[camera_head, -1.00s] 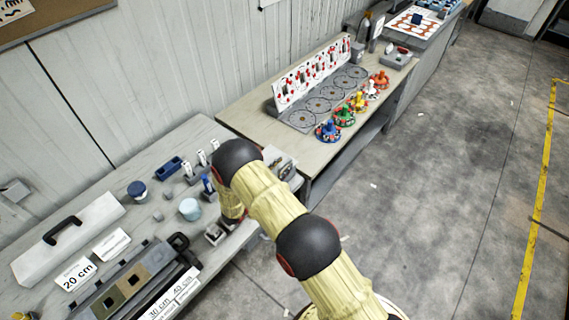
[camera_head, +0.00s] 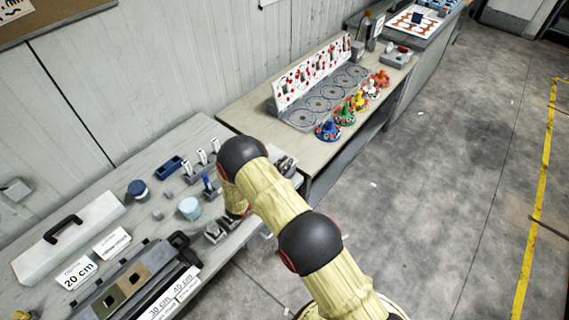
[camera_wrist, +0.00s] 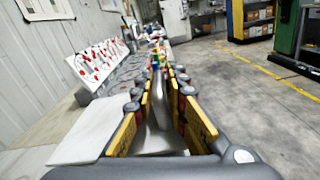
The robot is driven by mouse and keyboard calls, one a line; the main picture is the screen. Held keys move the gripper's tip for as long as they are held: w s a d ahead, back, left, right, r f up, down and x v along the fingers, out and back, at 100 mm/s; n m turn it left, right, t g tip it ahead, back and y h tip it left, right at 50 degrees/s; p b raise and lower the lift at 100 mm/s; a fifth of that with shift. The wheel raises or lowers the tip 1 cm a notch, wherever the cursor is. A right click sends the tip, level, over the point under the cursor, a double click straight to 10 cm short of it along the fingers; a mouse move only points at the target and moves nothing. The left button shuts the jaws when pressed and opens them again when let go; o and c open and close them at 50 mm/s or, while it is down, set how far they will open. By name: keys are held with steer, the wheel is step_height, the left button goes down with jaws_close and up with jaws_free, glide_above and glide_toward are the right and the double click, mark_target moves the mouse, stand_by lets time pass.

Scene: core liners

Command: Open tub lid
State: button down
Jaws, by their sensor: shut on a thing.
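My gripper (camera_wrist: 160,72) fills the wrist view, with yellow-sided fingers and dark pads closing towards their tips. It is shut on a thin pale plate (camera_wrist: 157,110) that stands on edge between the fingers; it may be the tub lid, but I cannot tell for sure. A small grey tub-like box (camera_head: 287,165) with dark contents shows partly past my arm at the bench's right end. A round tub with a dark blue lid (camera_head: 138,189) and a pale blue round tub (camera_head: 189,208) stand farther left.
A white case with a black handle (camera_head: 70,235) and sample blocks (camera_head: 132,280) lie on the left bench. Small metal parts (camera_head: 215,232) sit near its front edge. The second table holds a white board (camera_head: 312,75) and several coloured pieces (camera_head: 343,114). The floor at right is clear.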

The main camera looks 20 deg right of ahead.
steer(key=shift+w+a+r, duration=0.1)
steer(key=shift+r, duration=0.1)
stand_by(0.6)
steer(key=shift+w+r+n, duration=0.1)
steer(key=shift+r+n, duration=0.2)
steer(key=shift+r, duration=0.05)
steer(key=w+a+r+n+b, duration=0.3)
steer(key=w+a+r+n, duration=0.6)
steer(key=w+n, duration=0.4)
steer(key=shift+w+a+r+n, duration=0.15)
steer(key=shift+a+n, duration=0.35)
steer(key=shift+n, duration=0.6)
steer(key=c, duration=2)
jaws_free()
steer(key=shift+o, duration=0.8)
